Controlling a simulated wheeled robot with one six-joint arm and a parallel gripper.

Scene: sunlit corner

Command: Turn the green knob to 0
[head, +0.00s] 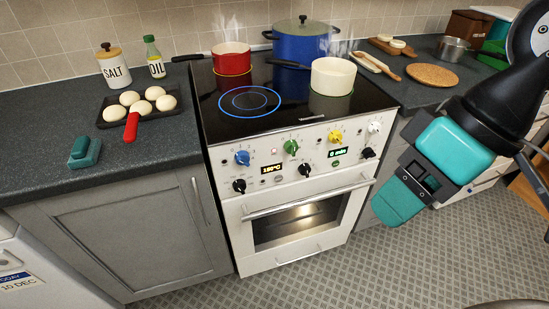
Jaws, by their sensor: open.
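The green knob (290,147) is on the white front panel of the stove (262,180), in the upper row between the blue knob (242,158) and the yellow knob (335,136). Its marks are too small to read, so I cannot tell its setting. My gripper (401,201) is on the right, in front of the grey cabinet and away from the panel. It points down and left, is open and touches no knob. Its far finger is partly hidden.
A white knob (375,127), several black knobs and two small displays share the panel. The oven door handle (306,198) juts out below. A red pot (231,58), a blue pot (300,44) and a cream pan (333,77) stand on the hob. The floor in front is clear.

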